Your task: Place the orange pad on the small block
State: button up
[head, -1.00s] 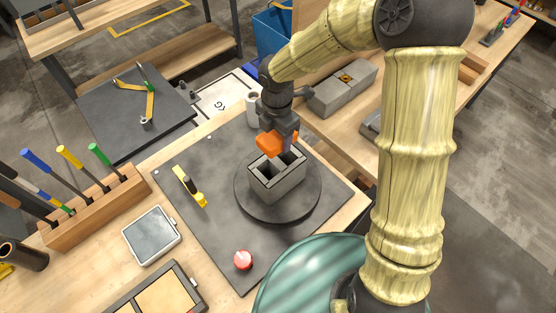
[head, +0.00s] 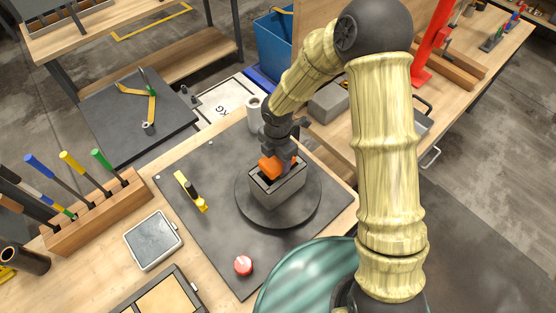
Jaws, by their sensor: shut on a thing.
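The orange pad (head: 270,166) is in my gripper (head: 277,164), which is shut on it. The pad sits at the top of the small grey block (head: 277,190); I cannot tell whether it touches the block. The block is hollow and stands upright on a round dark turntable (head: 256,214). My gripper hides part of the pad and the block's far top edge.
A white cup (head: 254,105) stands behind. A wooden rack of tools (head: 98,210) is at left. Another grey block (head: 328,102) lies behind my arm.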

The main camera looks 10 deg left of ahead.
jog(key=shift+s+f, duration=0.15)
jog(key=shift+f, duration=0.75)
jog(key=shift+d+f, duration=0.1)
jog(key=shift+d, duration=0.05)
jog(key=shift+f, duration=0.1)
jog(key=o, duration=1)
jog(key=shift+o, duration=0.2)
notch_tip(320, 180, up, 12)
jog(key=shift+r+b, duration=0.2)
jog(key=shift+b, duration=0.25)
